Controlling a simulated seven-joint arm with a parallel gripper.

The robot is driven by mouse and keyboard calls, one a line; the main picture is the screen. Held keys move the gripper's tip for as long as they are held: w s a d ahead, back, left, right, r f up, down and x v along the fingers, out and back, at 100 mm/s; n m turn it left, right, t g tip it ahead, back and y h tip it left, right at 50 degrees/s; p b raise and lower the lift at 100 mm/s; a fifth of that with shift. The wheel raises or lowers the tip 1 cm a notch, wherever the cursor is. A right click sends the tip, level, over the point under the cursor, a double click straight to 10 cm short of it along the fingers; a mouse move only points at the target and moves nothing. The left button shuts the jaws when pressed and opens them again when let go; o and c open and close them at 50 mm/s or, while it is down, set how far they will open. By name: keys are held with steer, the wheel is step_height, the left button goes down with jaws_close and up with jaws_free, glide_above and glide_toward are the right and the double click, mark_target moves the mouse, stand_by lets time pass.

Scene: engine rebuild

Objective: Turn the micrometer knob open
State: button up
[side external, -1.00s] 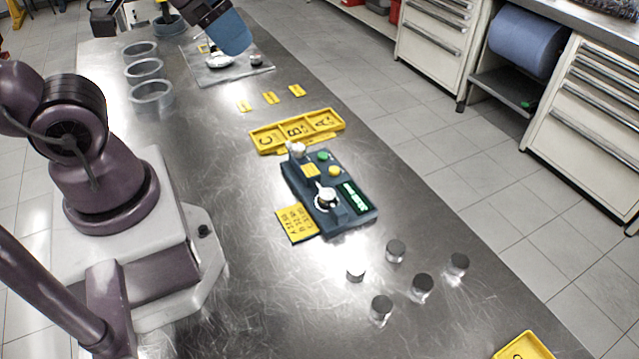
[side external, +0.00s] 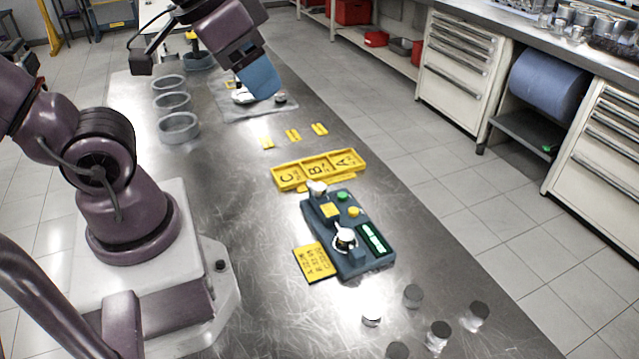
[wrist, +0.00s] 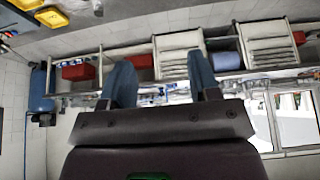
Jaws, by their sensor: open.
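The micrometer station (side external: 343,232) is a dark blue-grey block on the steel table in the side external view. It has a silver knob (side external: 317,188) at its far end, a round silver part (side external: 345,238) nearer the front, green and yellow buttons and a lit green display (side external: 376,238). I cannot tell which silver part is the micrometer knob. My gripper (side external: 262,84) has blue fingers and hangs well beyond the station, towards the far end of the table. In the wrist view, its two blue fingers (wrist: 160,84) are spread apart with nothing between them.
A yellow A-B-C tray (side external: 318,170) lies behind the station, and a yellow card (side external: 316,262) lies beside it. Several metal cylinders (side external: 438,335) stand in front. Grey rings (side external: 179,127) stand at far left. A grey mat (side external: 232,108) with small items lies below my gripper.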

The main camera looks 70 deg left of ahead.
steer(key=w+a+f+n+g, duration=0.4)
steer(key=w+f+n, duration=0.15)
steer(key=f, duration=0.25)
steer(key=n+g, duration=0.1)
steer(key=n, duration=1.3)
glide_above(319, 186)
step_height(319, 186, down, 8)
step_height(319, 186, down, 13)
steer(key=shift+r, duration=0.1)
steer(key=c, duration=0.9)
